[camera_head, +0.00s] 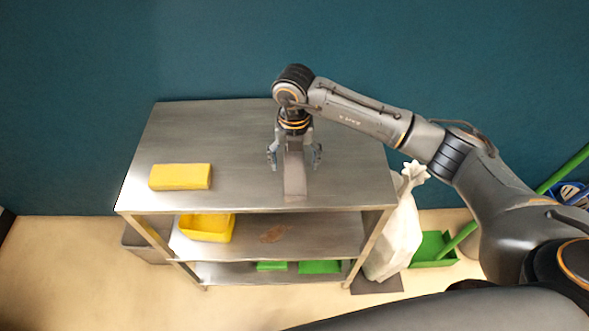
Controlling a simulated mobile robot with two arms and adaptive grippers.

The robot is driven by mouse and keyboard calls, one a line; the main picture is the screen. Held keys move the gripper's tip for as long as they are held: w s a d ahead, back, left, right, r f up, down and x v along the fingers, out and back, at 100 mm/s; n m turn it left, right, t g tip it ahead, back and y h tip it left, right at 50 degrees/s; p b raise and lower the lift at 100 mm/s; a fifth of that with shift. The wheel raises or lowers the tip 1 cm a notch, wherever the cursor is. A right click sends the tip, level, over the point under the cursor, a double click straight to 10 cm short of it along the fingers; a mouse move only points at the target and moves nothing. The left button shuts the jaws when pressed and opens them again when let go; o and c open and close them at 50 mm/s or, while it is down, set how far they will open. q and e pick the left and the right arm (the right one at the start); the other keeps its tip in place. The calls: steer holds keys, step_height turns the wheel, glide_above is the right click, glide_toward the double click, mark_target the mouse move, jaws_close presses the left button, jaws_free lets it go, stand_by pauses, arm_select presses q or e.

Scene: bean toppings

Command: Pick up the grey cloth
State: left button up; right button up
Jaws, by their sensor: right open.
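The grey cloth (295,180) is a narrow grey-brown strip on the steel table's top, right of the middle, running toward the front edge. My right gripper (294,160) points down over its far part, with one finger on each side of the strip. The fingers are open and apart from each other; I cannot tell whether they touch the cloth. The cloth's far end is hidden under the gripper. My left gripper does not show.
A yellow sponge-like block (180,177) lies on the left of the steel table (215,130). A yellow bin (207,227) and a brown patch (273,233) are on the middle shelf. Green items (319,267) lie on the bottom shelf. A white bag (397,240) and a green dustpan (432,250) stand at right.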

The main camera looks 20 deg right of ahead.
mark_target(295, 169)
steer(key=shift+f, duration=1.5)
steer(key=c, duration=1.4)
steer(key=shift+o, duration=0.2)
steer(key=shift+r, duration=0.15)
